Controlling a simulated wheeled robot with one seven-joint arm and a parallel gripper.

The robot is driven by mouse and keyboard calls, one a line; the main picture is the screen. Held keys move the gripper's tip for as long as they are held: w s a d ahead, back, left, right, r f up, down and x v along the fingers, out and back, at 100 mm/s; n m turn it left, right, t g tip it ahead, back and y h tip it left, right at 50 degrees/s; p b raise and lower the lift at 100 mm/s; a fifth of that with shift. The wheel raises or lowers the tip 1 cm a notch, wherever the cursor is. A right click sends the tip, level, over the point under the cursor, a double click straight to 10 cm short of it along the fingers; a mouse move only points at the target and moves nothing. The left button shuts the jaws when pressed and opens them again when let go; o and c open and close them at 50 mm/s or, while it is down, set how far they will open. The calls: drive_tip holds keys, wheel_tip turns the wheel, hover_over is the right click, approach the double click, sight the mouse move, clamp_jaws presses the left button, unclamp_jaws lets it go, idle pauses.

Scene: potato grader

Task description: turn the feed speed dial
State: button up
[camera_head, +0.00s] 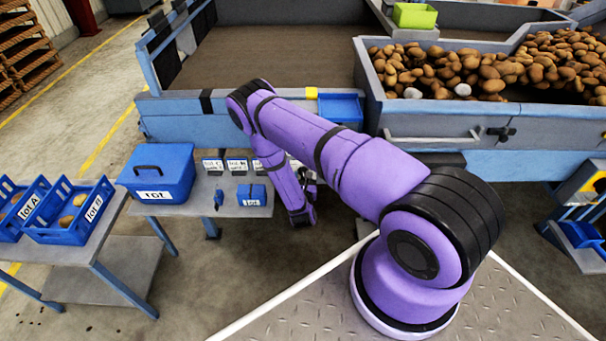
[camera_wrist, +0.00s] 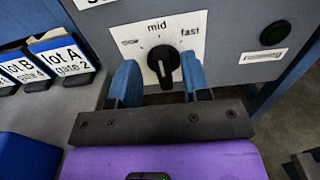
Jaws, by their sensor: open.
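The feed speed dial (camera_wrist: 163,62) is a black knob on a white plate (camera_wrist: 135,38) on a grey panel in the wrist view. The plate reads "mid" at the top and "fast" at the right; the left label is too blurred to read. The knob's bar stands nearly upright in the picture, roughly in line with "mid". My gripper (camera_wrist: 159,66) is open, with one blue finger on each side of the knob. I cannot tell whether the fingers touch it. In the head view my arm hides the dial.
Cards for lot A (camera_wrist: 61,53) and lot B (camera_wrist: 25,68) stand at the left. In the head view, a blue lidded box (camera_head: 158,172) stands on the side table, and potatoes (camera_head: 490,70) fill a grey hopper.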

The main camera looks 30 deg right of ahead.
drive_tip(key=shift+x, duration=0.95)
clamp_jaws()
drive_tip(key=shift+a, duration=0.1)
drive_tip(key=n, duration=0.3)
drive_tip(key=a+n, duration=0.1)
drive_tip(key=n, duration=0.2)
drive_tip(key=w+f+n, duration=0.1)
drive_tip(key=n, duration=0.3)
drive_tip(key=shift+a, duration=0.25)
